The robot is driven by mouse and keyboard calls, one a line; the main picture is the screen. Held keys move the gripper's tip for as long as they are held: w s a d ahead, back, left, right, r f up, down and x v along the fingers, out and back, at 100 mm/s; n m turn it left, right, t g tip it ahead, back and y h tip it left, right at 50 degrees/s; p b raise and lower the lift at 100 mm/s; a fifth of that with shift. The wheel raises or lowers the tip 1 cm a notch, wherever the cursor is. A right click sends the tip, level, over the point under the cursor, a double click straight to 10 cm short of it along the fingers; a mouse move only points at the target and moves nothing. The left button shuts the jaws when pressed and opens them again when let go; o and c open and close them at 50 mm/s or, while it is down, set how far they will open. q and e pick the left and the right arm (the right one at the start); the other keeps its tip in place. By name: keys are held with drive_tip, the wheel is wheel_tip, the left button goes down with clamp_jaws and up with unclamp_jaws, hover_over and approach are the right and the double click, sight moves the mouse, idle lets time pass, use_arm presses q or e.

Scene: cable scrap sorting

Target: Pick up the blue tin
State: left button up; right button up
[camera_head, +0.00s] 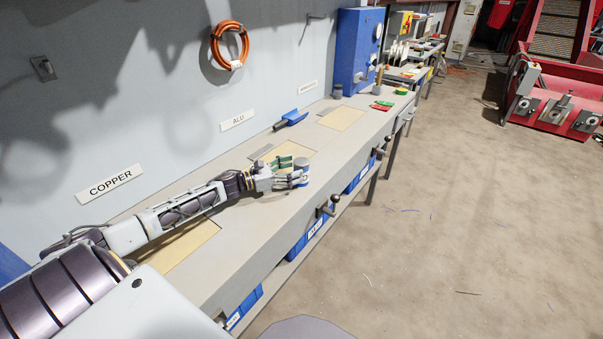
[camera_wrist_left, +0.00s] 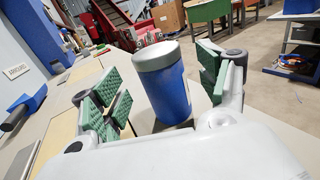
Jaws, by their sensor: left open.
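The blue tin (camera_wrist_left: 166,92) has a grey lid and stands upright on the bench, between the open fingers of my left gripper (camera_wrist_left: 165,95) in the left wrist view. Gaps show on both sides of it, so the green pads appear apart from it. In the head view the tin (camera_head: 302,167) is partly hidden behind the fingers of my left gripper (camera_head: 289,172), near the bench's front edge. My right gripper is not in view.
The long grey bench (camera_head: 235,250) runs along the wall. A grey cup (camera_head: 337,91), a blue wall box (camera_head: 358,50) and red and green pieces (camera_head: 383,105) are farther along. Blue bins (camera_head: 310,232) sit below the bench.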

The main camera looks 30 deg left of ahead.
sight(301, 166)
use_arm(q)
drive_tip(key=shift+w+d+r, duration=0.15)
drive_tip(key=shift+w+d, duration=0.15)
drive_tip(key=shift+w, duration=0.1)
drive_tip(key=shift+w+d, duration=0.35)
drive_tip(key=shift+w, duration=0.2)
drive_tip(key=shift+w+d, duration=0.25)
drive_tip(key=shift+w, duration=0.05)
drive_tip(key=shift+w+d, duration=0.2)
drive_tip(key=shift+w, duration=0.05)
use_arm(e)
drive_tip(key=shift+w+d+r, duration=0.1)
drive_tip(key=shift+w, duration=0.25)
